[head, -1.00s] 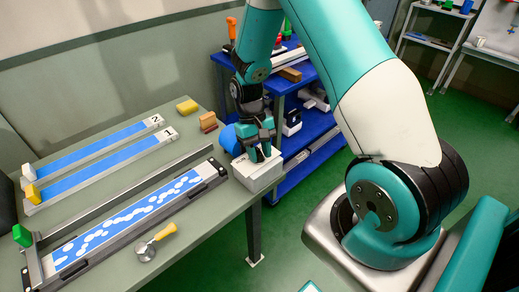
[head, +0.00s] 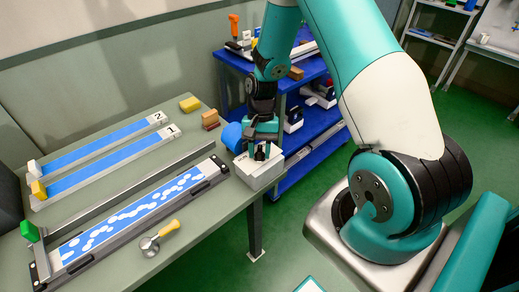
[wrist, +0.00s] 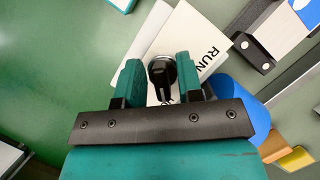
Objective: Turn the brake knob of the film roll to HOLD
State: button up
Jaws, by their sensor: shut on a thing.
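The film roll (head: 232,136) is blue and lies at the right end of the bench, beside a white brake box (head: 258,176). The box carries a black knob (wrist: 162,76) and the printed word RUN (wrist: 213,52), right of the knob in the wrist view. My gripper (head: 262,152) is over the box, pointing down. In the wrist view my gripper (wrist: 157,80) has its two teal fingers on either side of the knob, shut on it. The knob's pointer is toward the bottom of that view. The lettering below is mostly hidden by my gripper, so I cannot read HOLD.
A long frame with a blue-and-white strip (head: 130,218) lies left of the box. A round tool with a yellow handle (head: 168,228) lies in front of it. Strips 1 and 2 lie behind. A blue shelf cart (head: 318,125) stands beyond the bench's right end.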

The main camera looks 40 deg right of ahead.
jog(key=shift+w, duration=0.15)
jog(key=o, duration=0.6)
jog(key=v, duration=0.8)
jog(key=b+v, duration=0.1)
jog(key=v, duration=0.8)
jog(key=shift+d+r, duration=0.1)
jog(key=shift+r, duration=0.2)
jog(key=s+a+r+n+t, duration=0.1)
jog(key=s+a+r+n, duration=0.2)
jog(key=a, duration=0.4)
jog(key=s+a+r+n+t, duration=0.1)
jog(key=s+a+r+n, duration=0.2)
jog(key=a, duration=0.3)
jog(key=s+a+r+n, duration=0.1)
jog(key=s+a+n, duration=0.2)
jog(key=s, duration=0.2)
jog(key=s+a+r+n+t, duration=0.1)
jog(key=s+a+n, duration=0.2)
jog(key=s+a, duration=0.1)
jog(key=s+a+r+n+y, duration=0.1)
jog(key=s+a+n, duration=0.3)
jog(key=s, duration=0.3)
jog(key=shift+a, duration=0.25)
